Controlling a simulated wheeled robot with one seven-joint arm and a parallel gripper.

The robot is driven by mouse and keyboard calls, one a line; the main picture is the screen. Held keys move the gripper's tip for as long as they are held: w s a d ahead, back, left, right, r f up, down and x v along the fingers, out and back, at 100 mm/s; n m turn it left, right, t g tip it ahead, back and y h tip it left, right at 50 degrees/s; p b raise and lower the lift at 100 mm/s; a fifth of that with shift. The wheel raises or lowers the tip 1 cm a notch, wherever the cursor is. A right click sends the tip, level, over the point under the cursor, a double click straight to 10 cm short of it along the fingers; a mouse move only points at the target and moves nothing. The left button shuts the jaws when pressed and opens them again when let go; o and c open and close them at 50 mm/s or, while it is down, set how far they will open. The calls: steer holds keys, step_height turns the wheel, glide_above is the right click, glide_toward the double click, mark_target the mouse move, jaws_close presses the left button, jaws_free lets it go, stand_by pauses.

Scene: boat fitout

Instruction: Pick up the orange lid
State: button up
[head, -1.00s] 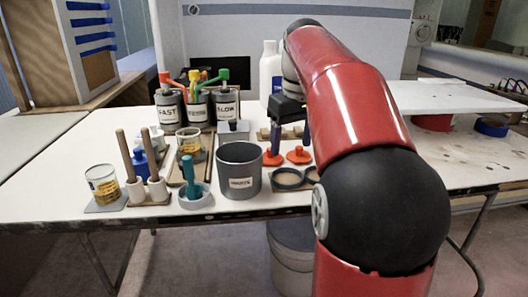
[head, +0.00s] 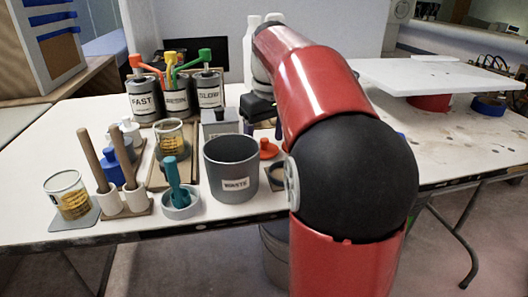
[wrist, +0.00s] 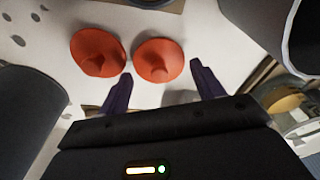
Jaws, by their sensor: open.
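Two orange lids with raised knobs lie flat on the white table. In the wrist view one orange lid (wrist: 98,52) is at the left and the other orange lid (wrist: 158,60) is near the middle, just beyond my fingertips. In the head view one orange lid (head: 268,150) shows to the right of the waste pot; my arm hides the other. My gripper (wrist: 160,82) is open and empty, its dark purple fingers spread on either side of the middle lid's line, apart from it. In the head view my gripper (head: 262,112) is partly hidden by my arm.
The grey waste pot (head: 231,170) stands close left of the lids. Labelled canisters (head: 143,100) with coloured pump tops stand behind. A beaker (head: 170,136), a teal-handled tool (head: 174,185) and wooden-handled tools (head: 92,160) crowd the left. A raised white board (head: 430,75) is at the right.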

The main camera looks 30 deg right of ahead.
mark_target(264, 139)
steer(key=shift+w+f, duration=0.1)
steer(key=shift+f, duration=0.7)
steer(key=c, duration=0.6)
steer(key=shift+r, duration=0.1)
step_height(264, 139, up, 20)
steer(key=p, duration=0.5)
